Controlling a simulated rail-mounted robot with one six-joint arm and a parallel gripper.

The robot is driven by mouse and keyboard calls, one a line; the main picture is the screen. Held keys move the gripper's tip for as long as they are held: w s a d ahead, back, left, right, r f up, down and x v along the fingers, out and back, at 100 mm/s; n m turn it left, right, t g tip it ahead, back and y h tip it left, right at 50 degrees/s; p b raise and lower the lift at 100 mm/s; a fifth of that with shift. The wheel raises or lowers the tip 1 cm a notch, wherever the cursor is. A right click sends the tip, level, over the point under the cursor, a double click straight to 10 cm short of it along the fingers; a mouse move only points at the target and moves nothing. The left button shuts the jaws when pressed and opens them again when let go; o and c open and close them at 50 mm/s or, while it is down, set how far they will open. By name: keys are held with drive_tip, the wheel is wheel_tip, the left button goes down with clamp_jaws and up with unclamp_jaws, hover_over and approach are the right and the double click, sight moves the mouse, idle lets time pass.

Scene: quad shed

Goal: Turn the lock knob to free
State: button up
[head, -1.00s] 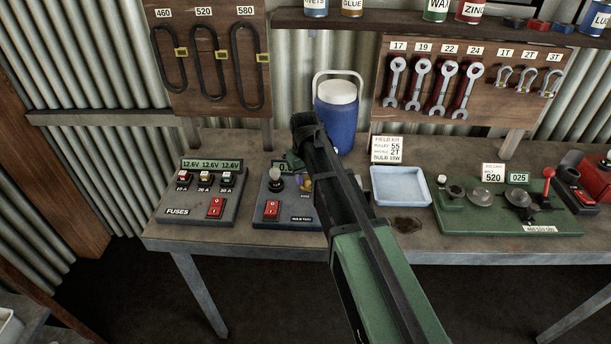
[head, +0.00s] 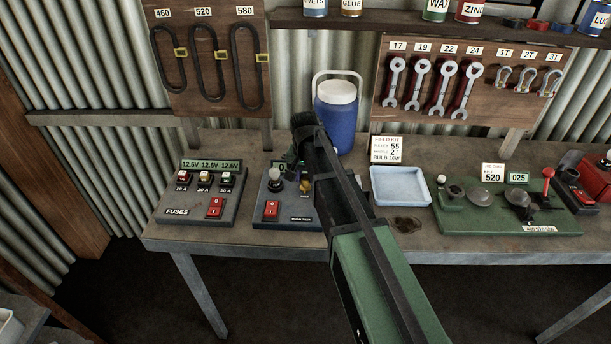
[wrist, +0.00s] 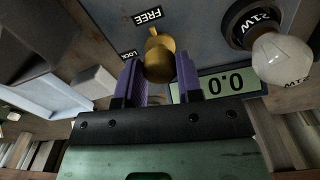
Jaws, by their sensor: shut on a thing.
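The brass lock knob (wrist: 159,60) is on the grey bulb test box (head: 262,196). In the wrist view it sits between the two purple fingers of my gripper (wrist: 157,72), which is shut on it. The knob's narrow end points up towards the FREE label (wrist: 147,16). The LOCK label (wrist: 128,54) is at its left. In the head view the knob (head: 304,186) shows small beside my arm, which hides much of the box's right side.
A glass bulb (wrist: 282,58) stands in a socket close to my gripper. A display (wrist: 218,86) reads 0.0. The fuse box (head: 200,196) is to the left, a blue tray (head: 431,196) to the right and a blue cooler (head: 338,128) behind.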

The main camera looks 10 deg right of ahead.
sight(305, 177)
idle(0.4)
drive_tip(key=o, duration=0.9)
wheel_tip(305, 177, up, 11)
drive_tip(key=p, duration=1.1)
drive_tip(key=shift+f, duration=0.1)
